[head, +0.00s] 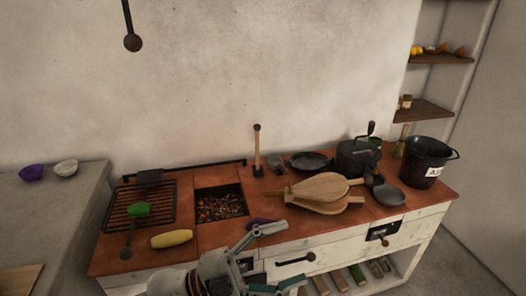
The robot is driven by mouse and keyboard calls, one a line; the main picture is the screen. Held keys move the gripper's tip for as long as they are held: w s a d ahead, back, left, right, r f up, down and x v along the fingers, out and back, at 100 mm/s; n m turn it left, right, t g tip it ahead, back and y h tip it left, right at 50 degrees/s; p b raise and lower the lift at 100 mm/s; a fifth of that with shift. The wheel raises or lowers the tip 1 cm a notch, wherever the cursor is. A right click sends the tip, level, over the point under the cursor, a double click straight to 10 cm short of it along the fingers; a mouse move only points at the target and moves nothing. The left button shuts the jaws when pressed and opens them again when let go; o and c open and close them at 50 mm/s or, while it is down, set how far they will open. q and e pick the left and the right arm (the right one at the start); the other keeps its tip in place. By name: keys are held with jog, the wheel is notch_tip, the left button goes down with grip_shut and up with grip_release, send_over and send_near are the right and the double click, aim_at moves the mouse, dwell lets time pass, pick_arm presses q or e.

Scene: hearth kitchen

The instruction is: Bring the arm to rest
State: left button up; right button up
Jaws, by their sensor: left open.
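My left gripper (293,254) is at the bottom middle of the head view, in front of the hearth counter's front edge. Its two fingers are spread apart, one above and one below, and point to the right. Nothing is between them. A purple item (259,221) lies on the counter just behind the upper finger, partly hidden by it. My right gripper is not in view.
The red-brown counter (150,258) holds a grill rack (118,210), a yellow corn-like item (171,239), an ember pit (221,204), bellows (318,190), a pot (355,158) and a black bucket (427,160). Drawer handles (296,259) project from its front. Floor (450,255) shows clear at right.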

pick_arm(q)
jog(key=w+a+f+n+t+y, duration=0.3)
jog(key=a+f+n+t+y, duration=0.25)
jog(key=n, duration=0.25)
jog(key=w+a+f+n+t+y, duration=0.3)
jog(key=a+f+n+t+y, duration=0.25)
jog(key=a+f+n, duration=0.2)
jog(key=s+a+f+n+g+y, duration=0.2)
jog(key=s+a+f, duration=0.4)
jog(key=f, duration=0.4)
jog(key=s+a+f+n+g+y, duration=0.2)
jog(key=s+a+f+n+y, duration=0.2)
jog(key=f, duration=0.6)
jog(key=s+a+n, duration=0.1)
jog(key=s+a, duration=0.1)
jog(key=s, duration=0.1)
jog(key=shift+s+g+y, duration=0.3)
jog(key=shift+s+y, duration=0.05)
jog(key=shift+y, duration=0.05)
